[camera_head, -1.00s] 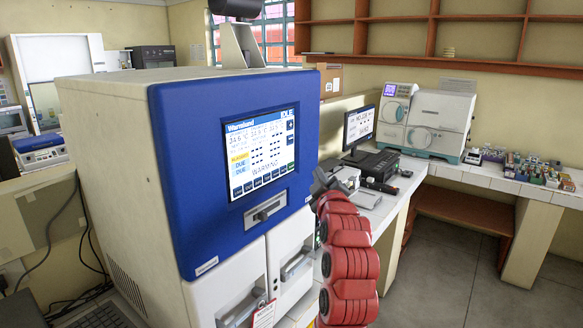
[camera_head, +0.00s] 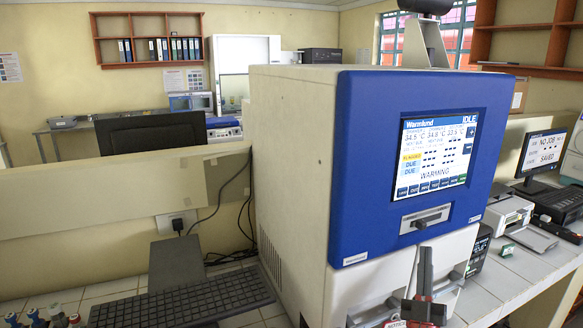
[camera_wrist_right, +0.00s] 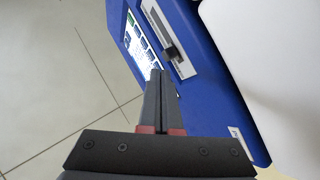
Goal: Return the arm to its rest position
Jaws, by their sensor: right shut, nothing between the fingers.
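My right gripper (camera_head: 424,262) is in front of the lower white doors of the blue and white incubator (camera_head: 375,140), below its screen (camera_head: 436,155). Its dark fingers are together and hold nothing. In the right wrist view the shut fingers (camera_wrist_right: 161,80) point toward the blue front panel (camera_wrist_right: 222,95), near the slot handle (camera_wrist_right: 172,52). I cannot tell whether the fingertips touch the panel. The incubator screen reads IDLE and WARMING. My left gripper is not in view.
A keyboard (camera_head: 180,301) lies on the tiled bench left of the incubator. Several small vials (camera_head: 40,318) stand at the bottom left. A printer (camera_head: 508,214) and a monitor (camera_head: 542,155) stand on the right bench. Grey floor (camera_wrist_right: 50,90) shows in the wrist view.

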